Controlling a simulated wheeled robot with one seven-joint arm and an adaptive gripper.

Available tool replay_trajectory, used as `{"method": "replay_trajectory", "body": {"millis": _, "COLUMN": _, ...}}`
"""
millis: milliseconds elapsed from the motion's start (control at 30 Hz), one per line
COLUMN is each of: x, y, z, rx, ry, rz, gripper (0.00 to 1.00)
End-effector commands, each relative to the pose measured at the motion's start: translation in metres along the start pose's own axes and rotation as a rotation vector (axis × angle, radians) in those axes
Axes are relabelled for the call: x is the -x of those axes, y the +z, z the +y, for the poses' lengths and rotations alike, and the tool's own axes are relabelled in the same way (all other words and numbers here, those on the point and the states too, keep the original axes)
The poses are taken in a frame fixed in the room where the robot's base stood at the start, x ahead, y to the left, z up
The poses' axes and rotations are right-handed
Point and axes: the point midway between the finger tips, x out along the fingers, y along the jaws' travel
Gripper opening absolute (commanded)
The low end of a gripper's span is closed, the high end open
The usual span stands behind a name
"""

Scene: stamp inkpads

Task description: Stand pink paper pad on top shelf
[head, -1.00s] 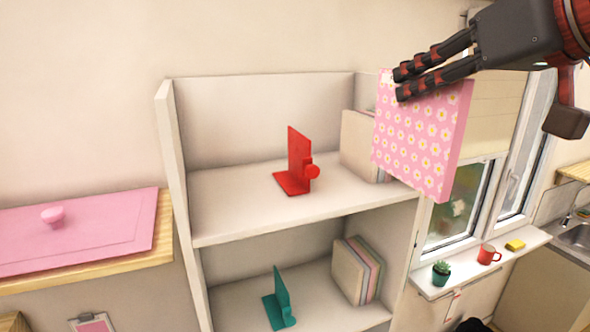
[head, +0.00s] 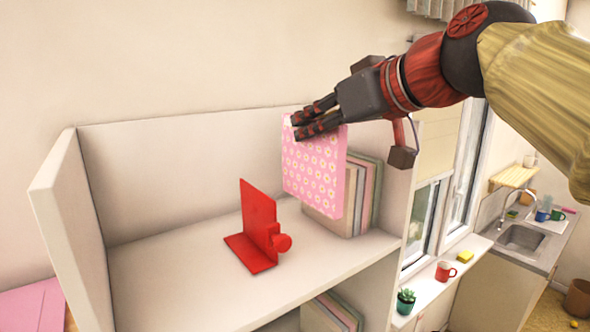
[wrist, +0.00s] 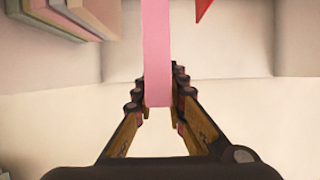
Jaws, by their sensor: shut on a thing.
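The pink paper pad (head: 312,178) has a daisy pattern and hangs upright from my gripper (head: 312,122). My gripper is shut on its upper edge. In the wrist view the pad (wrist: 156,60) shows edge-on between the two fingers (wrist: 158,100). The pad is over the top shelf (head: 170,275), in front of the upright pads at its right end. Whether its lower edge touches the shelf is not clear. A red bookend (head: 260,225) stands on the top shelf to the left of the pad.
Several upright pads (head: 362,195) stand at the right end of the top shelf, and more (head: 335,312) are on the shelf below. The left of the top shelf is clear. A windowsill at right holds a plant (head: 405,300) and a red mug (head: 445,270).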

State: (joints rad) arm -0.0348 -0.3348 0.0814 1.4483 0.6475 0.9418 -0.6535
Motion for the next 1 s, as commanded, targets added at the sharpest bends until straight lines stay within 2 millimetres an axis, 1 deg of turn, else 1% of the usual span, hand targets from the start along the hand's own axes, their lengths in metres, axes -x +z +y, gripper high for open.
{"method": "replay_trajectory", "body": {"millis": 33, "x": -0.012, "y": -0.001, "z": 0.004, "rx": -0.001, "ry": -0.002, "rz": -0.001, "gripper": 0.0}}
{"method": "replay_trajectory", "body": {"millis": 67, "x": -0.018, "y": 0.0, "z": 0.007, "rx": 0.0, "ry": -0.001, "rz": -0.002, "gripper": 0.0}}
{"method": "replay_trajectory", "body": {"millis": 100, "x": -0.025, "y": 0.006, "z": 0.009, "rx": -0.001, "ry": -0.001, "rz": -0.002, "gripper": 0.0}}
{"method": "replay_trajectory", "body": {"millis": 200, "x": -0.041, "y": 0.016, "z": 0.014, "rx": -0.001, "ry": -0.001, "rz": -0.001, "gripper": 0.0}}
{"method": "replay_trajectory", "body": {"millis": 300, "x": -0.051, "y": 0.022, "z": 0.017, "rx": 0.001, "ry": 0.0, "rz": 0.001, "gripper": 0.0}}
{"method": "replay_trajectory", "body": {"millis": 467, "x": -0.06, "y": 0.027, "z": 0.02, "rx": 0.001, "ry": 0.001, "rz": 0.002, "gripper": 0.0}}
{"method": "replay_trajectory", "body": {"millis": 633, "x": -0.081, "y": 0.041, "z": 0.026, "rx": -0.001, "ry": 0.0, "rz": -0.001, "gripper": 0.0}}
{"method": "replay_trajectory", "body": {"millis": 700, "x": -0.084, "y": 0.052, "z": 0.026, "rx": -0.001, "ry": 0.001, "rz": 0.0, "gripper": 0.0}}
{"method": "replay_trajectory", "body": {"millis": 800, "x": -0.088, "y": 0.061, "z": 0.026, "rx": 0.0, "ry": 0.002, "rz": 0.002, "gripper": 0.0}}
{"method": "replay_trajectory", "body": {"millis": 1000, "x": -0.09, "y": 0.066, "z": 0.026, "rx": 0.002, "ry": 0.001, "rz": 0.003, "gripper": 0.0}}
